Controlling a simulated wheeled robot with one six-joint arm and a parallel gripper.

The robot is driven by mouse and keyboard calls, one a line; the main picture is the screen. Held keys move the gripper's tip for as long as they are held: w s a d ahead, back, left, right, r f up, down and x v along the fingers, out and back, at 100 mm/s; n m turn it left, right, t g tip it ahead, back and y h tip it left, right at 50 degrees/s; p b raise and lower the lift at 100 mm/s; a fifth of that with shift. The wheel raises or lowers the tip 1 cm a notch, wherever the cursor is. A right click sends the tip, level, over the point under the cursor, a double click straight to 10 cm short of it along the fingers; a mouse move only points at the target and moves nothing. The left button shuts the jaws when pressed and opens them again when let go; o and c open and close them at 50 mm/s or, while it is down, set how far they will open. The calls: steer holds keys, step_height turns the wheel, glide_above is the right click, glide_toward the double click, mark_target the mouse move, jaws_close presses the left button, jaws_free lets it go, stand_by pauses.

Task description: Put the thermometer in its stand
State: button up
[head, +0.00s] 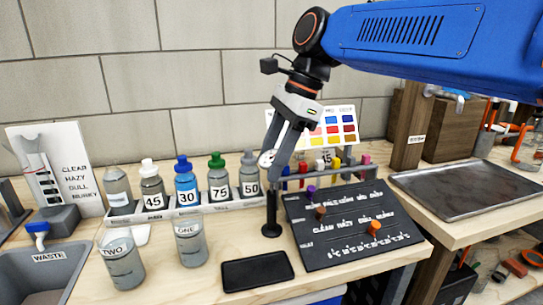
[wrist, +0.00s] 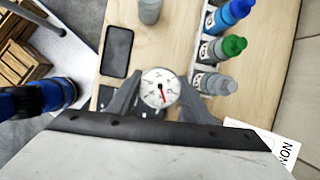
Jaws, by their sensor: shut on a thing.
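The thermometer (head: 267,158) has a round white dial, held between the fingers of my gripper (head: 273,162). In the wrist view its dial (wrist: 160,88) faces the camera, with a red needle, between the two fingertips. The black stand (head: 271,230) has a round base and an upright post on the wooden bench, directly below the gripper in the head view. The thermometer's stem looks dark and lines up with the post there. I cannot tell whether the stem is inside the post or just above it. In the wrist view the stand is hidden behind the dial.
A black rectangular mat (head: 257,271) lies in front of the stand. Jars labelled ONE (head: 191,244) and TWO (head: 121,262) stand left. A bottle rack (head: 180,211) is behind them. A dark peg board (head: 352,230) lies close on the right, with a marker rack (head: 330,178) behind.

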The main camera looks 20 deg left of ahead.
steer(key=shift+f, duration=0.45)
steer(key=o, duration=1.2)
steer(key=shift+o, duration=0.2)
steer(key=v, duration=1.7)
steer(key=shift+r, duration=0.15)
steer(key=shift+d, duration=0.1)
